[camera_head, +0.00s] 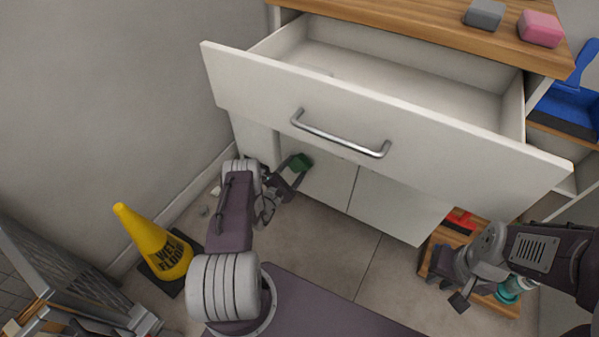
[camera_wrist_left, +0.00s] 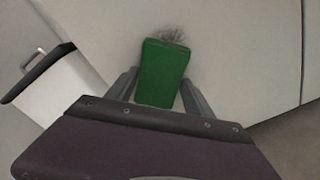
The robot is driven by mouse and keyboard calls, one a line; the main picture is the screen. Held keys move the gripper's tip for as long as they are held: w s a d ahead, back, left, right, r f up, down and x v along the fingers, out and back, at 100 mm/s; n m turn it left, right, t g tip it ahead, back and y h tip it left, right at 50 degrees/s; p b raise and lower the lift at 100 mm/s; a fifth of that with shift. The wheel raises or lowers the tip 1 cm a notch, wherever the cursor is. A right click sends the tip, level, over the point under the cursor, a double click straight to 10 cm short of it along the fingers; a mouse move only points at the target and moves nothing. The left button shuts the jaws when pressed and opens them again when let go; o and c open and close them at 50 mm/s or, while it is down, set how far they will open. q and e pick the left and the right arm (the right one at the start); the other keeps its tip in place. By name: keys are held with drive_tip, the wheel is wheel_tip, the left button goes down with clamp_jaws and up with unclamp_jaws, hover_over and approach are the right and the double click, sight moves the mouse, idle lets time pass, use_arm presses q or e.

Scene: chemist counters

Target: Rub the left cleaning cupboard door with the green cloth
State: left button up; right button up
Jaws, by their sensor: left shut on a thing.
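The green cloth (camera_head: 302,162) is a small green block held between the fingers of my left gripper (camera_head: 294,172). The left wrist view shows the cloth (camera_wrist_left: 162,72) gripped between both fingers (camera_wrist_left: 160,95). It is in front of the left cupboard door (camera_head: 322,186), under the open drawer; I cannot tell whether it touches. A dark, scratchy smudge (camera_wrist_left: 174,36) shows on the white door just past the cloth's far edge. The right cupboard door (camera_head: 394,203) is beside it, shut. My right gripper (camera_head: 448,291) looks open and empty at the lower right.
A white drawer (camera_head: 240,95) with a metal handle (camera_head: 340,139) is pulled out above the doors and my left gripper. A yellow wet-floor cone (camera_head: 158,245) stands at the left. A wooden crate (camera_head: 508,306) is near my right gripper. Grey (camera_head: 484,14) and pink (camera_head: 541,28) blocks lie on the counter.

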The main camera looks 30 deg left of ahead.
sight(302, 165)
use_arm(q)
drive_tip(key=shift+w+a+r, duration=0.1)
drive_tip(key=shift+w+a, duration=0.05)
drive_tip(key=shift+a, duration=0.5)
wheel_tip(302, 165, up, 3)
drive_tip(key=p, duration=0.2)
drive_tip(key=shift+p, duration=0.4)
drive_tip(key=shift+d, duration=0.15)
drive_tip(key=shift+s+d+p, duration=0.25)
drive_tip(key=shift+d+p, duration=0.3)
drive_tip(key=shift+d, duration=0.65)
drive_tip(key=shift+s+d+f, duration=0.1)
drive_tip(key=shift+d+f, duration=0.15)
drive_tip(key=shift+d, duration=0.3)
drive_tip(key=shift+d+p, duration=0.8)
drive_tip(key=shift+d, duration=1.4)
drive_tip(key=shift+s+d+p, duration=0.2)
drive_tip(key=shift+d+p, duration=0.1)
drive_tip(key=shift+d, duration=1.05)
drive_tip(key=shift+w, duration=0.1)
